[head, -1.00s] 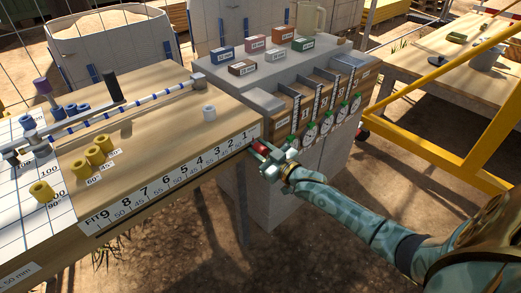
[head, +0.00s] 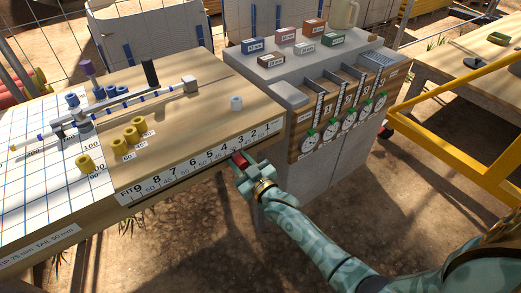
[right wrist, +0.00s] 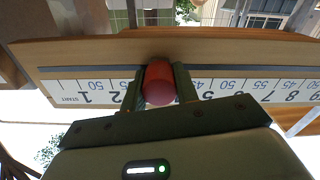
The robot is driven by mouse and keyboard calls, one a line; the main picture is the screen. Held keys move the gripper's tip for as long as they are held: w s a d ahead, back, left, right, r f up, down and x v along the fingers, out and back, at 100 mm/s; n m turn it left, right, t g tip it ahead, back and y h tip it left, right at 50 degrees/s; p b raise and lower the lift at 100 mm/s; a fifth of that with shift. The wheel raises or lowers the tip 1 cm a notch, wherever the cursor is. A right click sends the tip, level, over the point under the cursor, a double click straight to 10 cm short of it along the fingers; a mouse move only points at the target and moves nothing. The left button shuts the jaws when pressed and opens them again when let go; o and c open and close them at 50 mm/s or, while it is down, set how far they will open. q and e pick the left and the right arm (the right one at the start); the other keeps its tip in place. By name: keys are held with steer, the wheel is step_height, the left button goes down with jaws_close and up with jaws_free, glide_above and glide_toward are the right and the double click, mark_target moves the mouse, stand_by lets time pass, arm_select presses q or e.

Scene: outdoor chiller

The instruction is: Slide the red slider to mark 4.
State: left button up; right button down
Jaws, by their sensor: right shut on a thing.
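The red slider (head: 239,159) sits at the front edge of the left table, along the white number scale (head: 190,164), close below marks 3 and 4. My right gripper (head: 246,166) is shut on it. In the right wrist view the red slider (right wrist: 159,84) shows as a rounded knob between the two fingers of my right gripper (right wrist: 158,88). There, marks 1 and 2 show on its left and 5 and higher on its right. The fingers and knob cover the marks between, so its exact reading is hidden. My left gripper is not in view.
A grey stand with dials (head: 328,128) and small labelled boxes stands to the right. A yellow rail (head: 470,70) is farther right. Space in front of the scale is clear.

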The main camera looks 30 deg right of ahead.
mark_target(226, 159)
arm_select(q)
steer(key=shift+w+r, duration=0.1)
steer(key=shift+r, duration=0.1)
arm_select(e)
steer(key=shift+s+a+f, duration=0.1)
steer(key=shift+s+a, duration=0.05)
steer(key=shift+a, duration=1.4)
steer(key=c, duration=1.1)
jaws_free()
steer(key=shift+o, duration=0.2)
steer(key=shift+s+p, duration=0.2)
steer(key=shift+p, duration=0.1)
arm_select(q)
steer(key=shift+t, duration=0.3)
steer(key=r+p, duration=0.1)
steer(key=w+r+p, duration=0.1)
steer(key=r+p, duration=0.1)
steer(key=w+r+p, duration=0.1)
steer(key=p, duration=0.1)
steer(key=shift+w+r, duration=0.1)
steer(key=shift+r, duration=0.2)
arm_select(e)
steer(key=s+d, duration=0.1)
steer(key=s, duration=1.4)
steer(key=shift+s+d, duration=0.2)
steer(key=shift+s, duration=0.2)
